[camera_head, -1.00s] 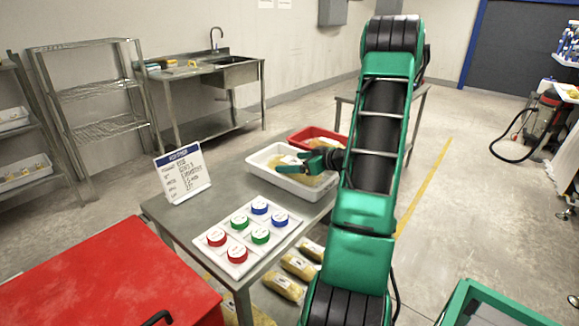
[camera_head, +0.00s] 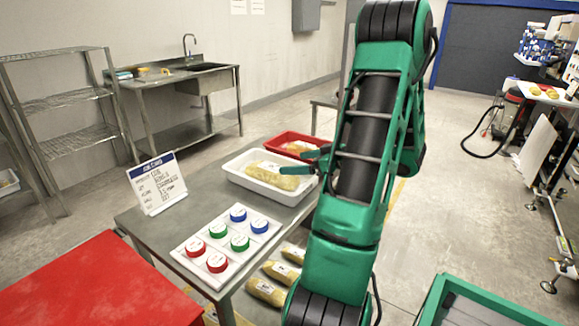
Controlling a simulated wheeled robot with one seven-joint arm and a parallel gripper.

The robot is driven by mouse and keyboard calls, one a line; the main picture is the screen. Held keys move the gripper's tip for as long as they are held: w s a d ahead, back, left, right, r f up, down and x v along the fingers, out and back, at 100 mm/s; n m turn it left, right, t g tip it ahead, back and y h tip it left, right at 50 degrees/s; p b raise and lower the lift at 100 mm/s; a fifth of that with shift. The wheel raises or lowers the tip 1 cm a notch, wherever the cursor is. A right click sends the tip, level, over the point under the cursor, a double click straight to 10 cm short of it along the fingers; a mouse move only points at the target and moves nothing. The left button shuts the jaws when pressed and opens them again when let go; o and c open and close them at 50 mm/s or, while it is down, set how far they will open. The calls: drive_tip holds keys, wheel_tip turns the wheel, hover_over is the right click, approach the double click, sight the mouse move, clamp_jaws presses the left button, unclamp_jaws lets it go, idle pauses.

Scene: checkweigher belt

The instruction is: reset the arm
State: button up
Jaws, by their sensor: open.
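My green arm rises through the middle of the camera_head view and bends over at the top. My gripper (camera_head: 300,162) shows left of the arm, with its green fingers apart, over the right part of the white tray (camera_head: 238,178). A yellowish bagged pack (camera_head: 270,176) lies in that tray, close below the fingers. I see nothing between the fingers. The arm hides the wrist and part of the table behind it.
The steel table (camera_head: 150,226) holds a red tray (camera_head: 276,138), a sign card (camera_head: 158,184) and a white board (camera_head: 182,252) with red, green and blue pucks. Bagged packs (camera_head: 266,291) lie on its lower shelf. A red surface (camera_head: 95,285) is front left.

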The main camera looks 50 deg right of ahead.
drive_tip(key=shift+w, duration=0.1)
idle(0.4)
